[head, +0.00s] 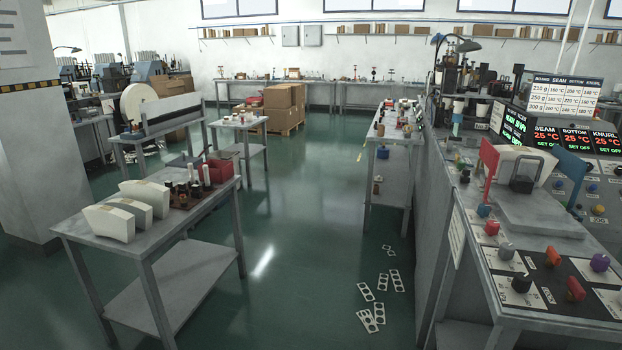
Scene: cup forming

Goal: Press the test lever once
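Neither of my grippers is in the head view. I cannot tell which part is the test lever, as the small labels are unreadable. On the machine bench at the right, a red upright paddle (489,160) and a blue tilted paddle (571,165) stand on either side of a dark handle-like frame (523,172). Nearer, a dark control plate (545,278) carries a grey knob (506,251), a black knob (522,283), an orange-red handle (553,256), a red handle (576,288) and a purple knob (600,262).
Screens (573,138) show red 25 °C readings and "SET OFF". A table (176,232) with white paper stacks (143,196) stands at left. Punched cards (370,321) lie on the floor. The green aisle (300,200) between the tables is mostly clear. Cartons (284,106) stand farther back.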

